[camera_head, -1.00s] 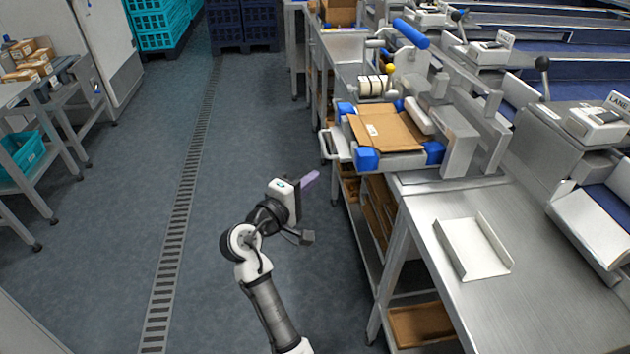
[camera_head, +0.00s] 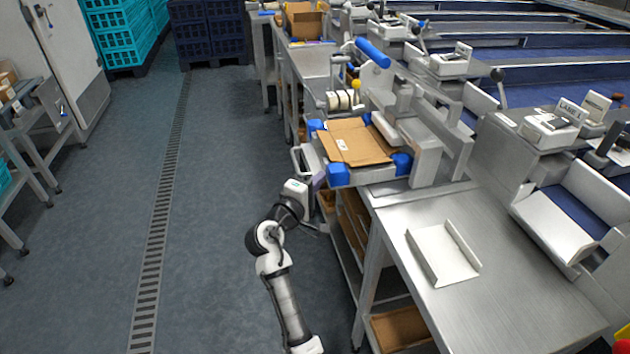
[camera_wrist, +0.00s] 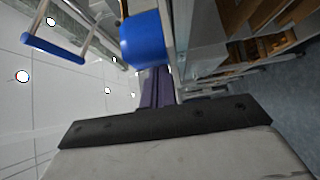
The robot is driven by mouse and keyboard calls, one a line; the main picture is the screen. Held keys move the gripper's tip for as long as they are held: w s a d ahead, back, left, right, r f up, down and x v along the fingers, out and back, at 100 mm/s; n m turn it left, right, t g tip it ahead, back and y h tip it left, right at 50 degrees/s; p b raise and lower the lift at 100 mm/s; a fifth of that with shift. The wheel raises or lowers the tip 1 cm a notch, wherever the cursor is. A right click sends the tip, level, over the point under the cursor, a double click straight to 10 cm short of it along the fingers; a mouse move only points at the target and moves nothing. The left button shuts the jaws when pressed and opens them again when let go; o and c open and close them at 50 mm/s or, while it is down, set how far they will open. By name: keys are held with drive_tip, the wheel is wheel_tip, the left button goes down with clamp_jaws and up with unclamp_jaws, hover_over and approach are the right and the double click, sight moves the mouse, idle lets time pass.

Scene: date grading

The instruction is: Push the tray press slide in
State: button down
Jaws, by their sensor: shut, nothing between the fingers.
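The tray press (camera_head: 427,150) stands on the steel bench. Its slide (camera_head: 375,176) sticks out toward the aisle, with blue corner blocks (camera_head: 338,175) and a flat cardboard tray blank (camera_head: 352,142) on it. In the wrist view the shut, empty fingers (camera_wrist: 157,88) point toward a blue block (camera_wrist: 141,38). I cannot tell whether they touch the slide.
The press has a blue-gripped lever (camera_head: 373,52). A white open scoop tray (camera_head: 443,253) lies on the bench (camera_head: 490,300) nearer me. Shelves with cardboard sit under the bench, close to my arm. The aisle floor (camera_head: 215,190) on the left is clear.

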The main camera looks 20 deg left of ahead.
sight(345, 182)
drive_tip(key=w+d, duration=0.1)
drive_tip(key=d, duration=0.1)
drive_tip(key=w+d, duration=0.3)
drive_tip(key=d, duration=0.2)
drive_tip(key=shift+w+d+p, duration=0.1)
drive_tip(key=shift+w+p, duration=0.3)
drive_tip(key=shift+a, duration=0.2)
